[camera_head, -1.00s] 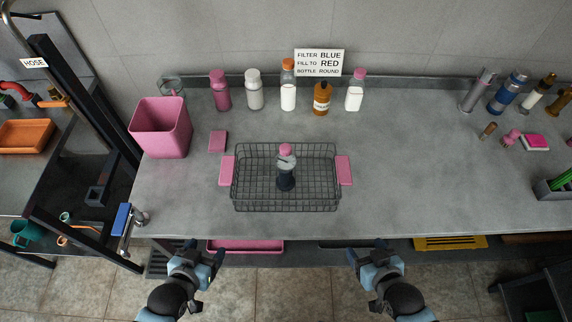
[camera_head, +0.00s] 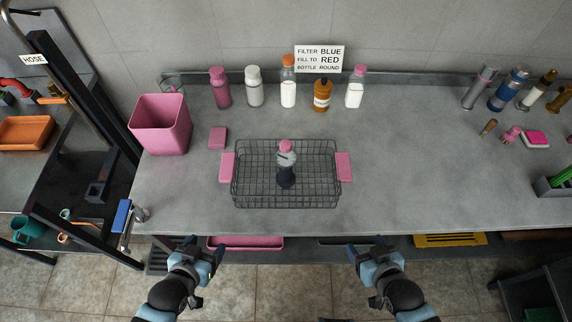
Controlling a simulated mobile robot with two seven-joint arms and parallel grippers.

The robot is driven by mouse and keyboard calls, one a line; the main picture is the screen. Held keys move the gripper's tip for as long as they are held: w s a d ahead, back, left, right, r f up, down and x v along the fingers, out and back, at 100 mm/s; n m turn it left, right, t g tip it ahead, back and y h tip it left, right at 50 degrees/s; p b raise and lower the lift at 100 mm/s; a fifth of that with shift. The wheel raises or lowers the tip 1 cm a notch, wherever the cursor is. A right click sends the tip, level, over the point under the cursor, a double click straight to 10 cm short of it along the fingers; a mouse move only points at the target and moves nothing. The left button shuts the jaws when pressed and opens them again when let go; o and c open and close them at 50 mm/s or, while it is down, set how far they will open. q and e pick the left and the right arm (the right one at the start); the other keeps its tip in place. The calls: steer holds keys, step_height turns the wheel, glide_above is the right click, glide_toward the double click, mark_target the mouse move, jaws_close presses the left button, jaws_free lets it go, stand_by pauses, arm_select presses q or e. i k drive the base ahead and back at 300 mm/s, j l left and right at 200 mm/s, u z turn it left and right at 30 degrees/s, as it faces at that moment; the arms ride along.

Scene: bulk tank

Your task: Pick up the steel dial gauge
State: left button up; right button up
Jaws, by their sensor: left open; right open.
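A small upright object with a pink top, a pale steel-grey round middle and a dark base stands in the wire basket; it looks like the steel dial gauge (camera_head: 286,160). The dark wire basket (camera_head: 322,203) has pink handles at its left and right ends and sits on the grey bench. My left gripper (camera_head: 206,252) is open and empty, in front of the bench edge, to the lower left of the basket. My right gripper (camera_head: 366,250) is open and empty, in front of the edge, to the lower right. Both are well apart from the gauge.
Several bottles stand along the back of the bench (camera_head: 430,150), before a sign (camera_head: 319,59). A pink bin (camera_head: 161,124) and a pink block (camera_head: 218,138) are left of the basket. The bench right of the basket is clear.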

mark_target(285, 178)
steer(key=u, duration=0.9)
steer(key=k+l+u, duration=0.2)
steer(key=l+u, duration=0.15)
steer(key=k+l+u, duration=0.2)
steer(key=u, duration=0.15)
steer(key=l, duration=0.55)
steer(key=i, duration=0.1)
